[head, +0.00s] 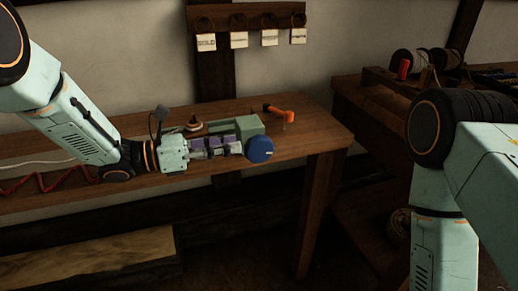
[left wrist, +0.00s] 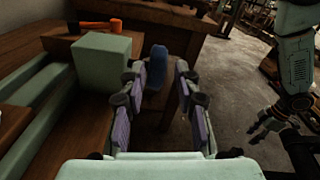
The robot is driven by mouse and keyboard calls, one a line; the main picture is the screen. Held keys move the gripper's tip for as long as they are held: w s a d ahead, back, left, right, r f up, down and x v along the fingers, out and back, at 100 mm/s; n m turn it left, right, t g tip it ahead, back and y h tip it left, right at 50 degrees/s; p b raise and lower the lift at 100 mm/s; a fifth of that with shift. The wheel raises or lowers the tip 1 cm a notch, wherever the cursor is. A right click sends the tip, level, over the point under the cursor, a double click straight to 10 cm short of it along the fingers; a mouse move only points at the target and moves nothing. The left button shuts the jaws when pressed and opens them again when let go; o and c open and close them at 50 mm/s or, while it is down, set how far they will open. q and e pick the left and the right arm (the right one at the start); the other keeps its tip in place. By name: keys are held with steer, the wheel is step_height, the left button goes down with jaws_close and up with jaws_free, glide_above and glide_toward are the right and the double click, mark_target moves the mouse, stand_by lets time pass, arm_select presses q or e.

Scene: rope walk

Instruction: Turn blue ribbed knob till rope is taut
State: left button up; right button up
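In the left wrist view the blue knob (left wrist: 157,66) shows edge-on between and slightly beyond the fingertips, with a gap on each side. The left gripper (left wrist: 158,72) is open. My right gripper (left wrist: 270,126) shows small and dark at the right of the left wrist view; its opening is unclear. A white rope (head: 40,162) lies on the bench at left.
A red cord (head: 45,182) lies on the bench (head: 315,135) at left. An orange-handled tool (head: 280,110) lies behind the knob. Tags (head: 238,40) hang on a wall rack. A second bench with spools (head: 402,60) stands at right. The floor right of the knob is open.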

mark_target(250, 141)
arm_select(q)
steer(key=shift+f+m+b, duration=0.15)
steer(key=shift+m+b, duration=0.2)
steer(key=shift+m, duration=0.85)
steer(key=shift+b+x, duration=0.65)
steer(key=shift+x, duration=3.15)
steer(key=shift+c, duration=0.3)
jaws_close()
